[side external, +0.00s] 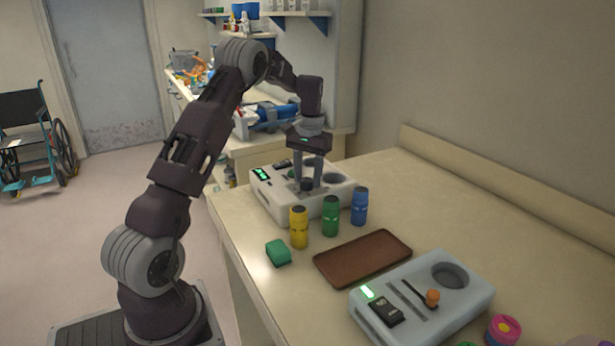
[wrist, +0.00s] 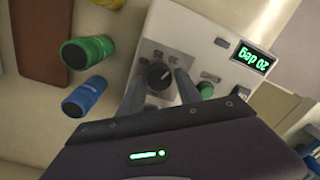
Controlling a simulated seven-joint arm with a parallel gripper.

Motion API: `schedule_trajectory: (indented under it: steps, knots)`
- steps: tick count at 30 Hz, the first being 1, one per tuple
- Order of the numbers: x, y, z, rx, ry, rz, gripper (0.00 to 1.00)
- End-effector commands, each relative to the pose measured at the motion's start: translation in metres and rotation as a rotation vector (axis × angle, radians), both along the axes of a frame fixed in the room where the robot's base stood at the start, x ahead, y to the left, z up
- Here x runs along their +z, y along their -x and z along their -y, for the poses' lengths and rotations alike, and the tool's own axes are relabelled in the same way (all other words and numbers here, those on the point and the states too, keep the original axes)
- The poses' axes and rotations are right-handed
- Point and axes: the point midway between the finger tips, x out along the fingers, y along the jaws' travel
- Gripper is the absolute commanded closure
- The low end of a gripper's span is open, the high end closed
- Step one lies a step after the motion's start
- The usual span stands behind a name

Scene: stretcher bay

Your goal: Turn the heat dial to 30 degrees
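The white heater unit (side external: 330,203) stands at the far end of the counter. Its green display (wrist: 253,57) is upside down in the wrist view and reads 20 deg. My gripper (wrist: 160,80) points down over the unit, one finger on each side of the dial. The fingers look apart from the dial, with a gap, so it is open. In the side view my gripper (side external: 308,178) is just above the dial.
Yellow (side external: 299,228), green (side external: 330,216) and blue (side external: 360,206) bottles stand close in front of the unit. A brown tray (side external: 363,258) and a second device (side external: 463,298) are nearer.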

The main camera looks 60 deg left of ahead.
Motion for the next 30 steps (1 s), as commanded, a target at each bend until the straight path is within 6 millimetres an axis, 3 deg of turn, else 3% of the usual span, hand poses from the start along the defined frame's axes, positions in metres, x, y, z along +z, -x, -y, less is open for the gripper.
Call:
schedule_trajectory:
  steps: [11, 21, 30]
  knots:
    - [0.002, 0.000, 0.000, 0.000, 0.000, 0.000, 0.45]
    - [0.062, -0.002, 0.002, -0.001, -0.001, 0.002, 0.45]
    - [0.071, -0.001, 0.003, 0.000, 0.001, -0.002, 0.45]
